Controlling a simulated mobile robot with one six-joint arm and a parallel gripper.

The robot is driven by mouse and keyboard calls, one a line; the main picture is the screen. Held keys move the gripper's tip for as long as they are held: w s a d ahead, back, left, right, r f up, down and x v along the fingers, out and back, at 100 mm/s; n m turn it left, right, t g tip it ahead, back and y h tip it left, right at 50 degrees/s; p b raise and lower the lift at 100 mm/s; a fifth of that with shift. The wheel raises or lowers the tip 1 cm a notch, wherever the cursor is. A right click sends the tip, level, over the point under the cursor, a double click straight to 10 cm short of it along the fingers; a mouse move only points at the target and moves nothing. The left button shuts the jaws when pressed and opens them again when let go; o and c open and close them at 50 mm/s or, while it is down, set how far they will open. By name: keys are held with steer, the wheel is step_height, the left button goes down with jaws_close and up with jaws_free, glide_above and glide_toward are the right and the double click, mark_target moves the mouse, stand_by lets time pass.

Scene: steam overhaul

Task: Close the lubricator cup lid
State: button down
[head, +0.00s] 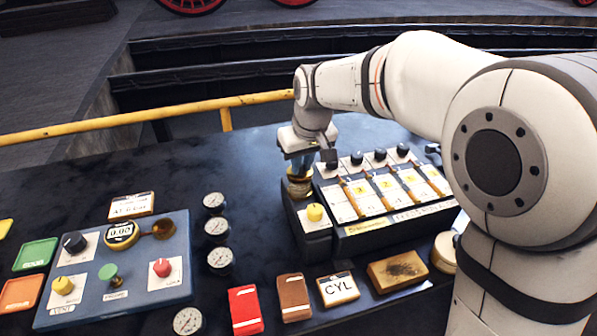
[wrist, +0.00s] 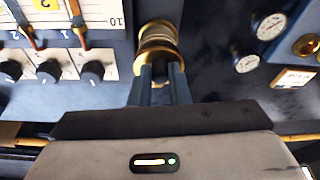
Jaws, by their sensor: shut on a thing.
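The brass lubricator cup (head: 299,186) stands at the back left corner of the black lubricator box (head: 318,243). My gripper (head: 300,165) is above it, pointing down. In the wrist view the cup (wrist: 157,38) is a round, ribbed brass body just beyond my fingertips (wrist: 161,78). My gripper is shut on a small dark part at the brass top, which looks like part of the lid. My fingers hide much of this part, so I cannot tell how far the lid is closed.
A yellow knob (head: 315,212) sits just in front of the cup. Several black knobs and numbered sight glasses line the box to the right. Three gauges (head: 216,228) and a blue control panel (head: 120,270) lie to the left. Blocks lie in front.

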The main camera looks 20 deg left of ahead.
steer(key=shift+s+f+t+b, duration=0.15)
steer(key=shift+f+t+b, duration=0.15)
steer(key=shift+b, duration=0.3)
steer(key=shift+r, duration=0.15)
steer(key=c, duration=1.4)
jaws_free()
steer(key=shift+o, duration=0.2)
steer(key=v, duration=0.7)
steer(key=shift+s+d+r, duration=0.2)
steer(key=shift+d+r, duration=0.05)
steer(key=shift+r, duration=0.1)
